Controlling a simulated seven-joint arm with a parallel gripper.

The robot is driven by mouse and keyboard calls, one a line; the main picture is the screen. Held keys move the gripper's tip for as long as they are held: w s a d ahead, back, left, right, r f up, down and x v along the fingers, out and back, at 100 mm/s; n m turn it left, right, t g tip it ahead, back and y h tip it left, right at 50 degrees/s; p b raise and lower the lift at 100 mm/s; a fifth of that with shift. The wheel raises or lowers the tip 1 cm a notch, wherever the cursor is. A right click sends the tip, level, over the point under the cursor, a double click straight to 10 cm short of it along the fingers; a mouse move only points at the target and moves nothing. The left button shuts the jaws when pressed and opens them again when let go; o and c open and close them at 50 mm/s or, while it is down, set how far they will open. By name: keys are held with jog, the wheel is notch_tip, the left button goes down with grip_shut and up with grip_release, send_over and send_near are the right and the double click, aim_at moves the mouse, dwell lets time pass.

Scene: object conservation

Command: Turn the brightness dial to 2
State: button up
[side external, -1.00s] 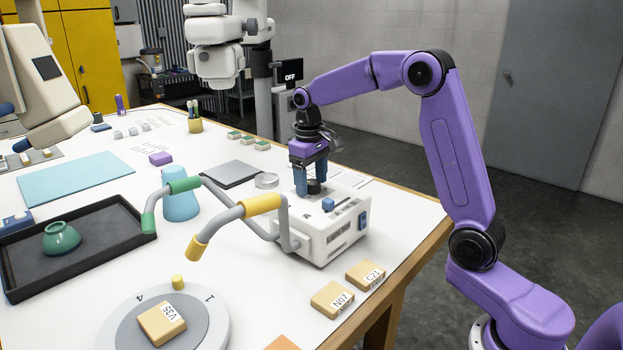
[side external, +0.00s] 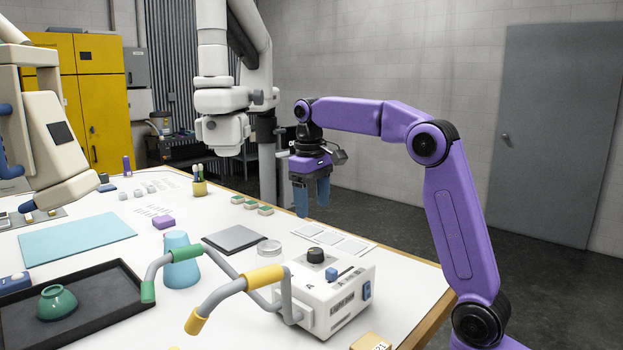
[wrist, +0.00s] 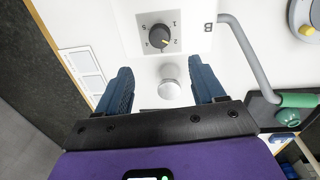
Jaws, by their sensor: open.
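The brightness dial is a black knob (side external: 315,255) on top of a white box (side external: 345,295). In the wrist view the knob (wrist: 158,38) sits on a grey plate with numerals around it. My gripper (side external: 312,198) is open and empty, raised above and behind the box, clear of the knob. In the wrist view its two blue fingers (wrist: 160,80) are apart, with the knob beyond their tips.
The box has a blue top button (side external: 331,274) and a bent grey handle with a yellow grip (side external: 264,277). A light blue cone (side external: 181,262) and black tray (side external: 100,305) are left.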

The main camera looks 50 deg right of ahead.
jog(key=shift+a+r, duration=0.2)
jog(key=shift+r, duration=2.45)
jog(key=s+a+f+n, duration=0.6)
jog(key=s+a+f, duration=0.3)
jog(key=s+a, duration=0.4)
jog(key=s+d+f+n, duration=0.1)
jog(key=s+f+n, duration=0.1)
jog(key=s+f, duration=0.2)
jog(key=s+d+f+n, duration=0.1)
jog(key=s+f+n, duration=0.1)
jog(key=s, duration=0.8)
jog(key=s+d+f+n+y, duration=0.1)
jog(key=s+f, duration=0.4)
jog(key=s, duration=0.3)
jog(key=shift+d+f+n, duration=0.3)
jog(key=shift+f+n, duration=0.05)
jog(key=shift+n, duration=0.05)
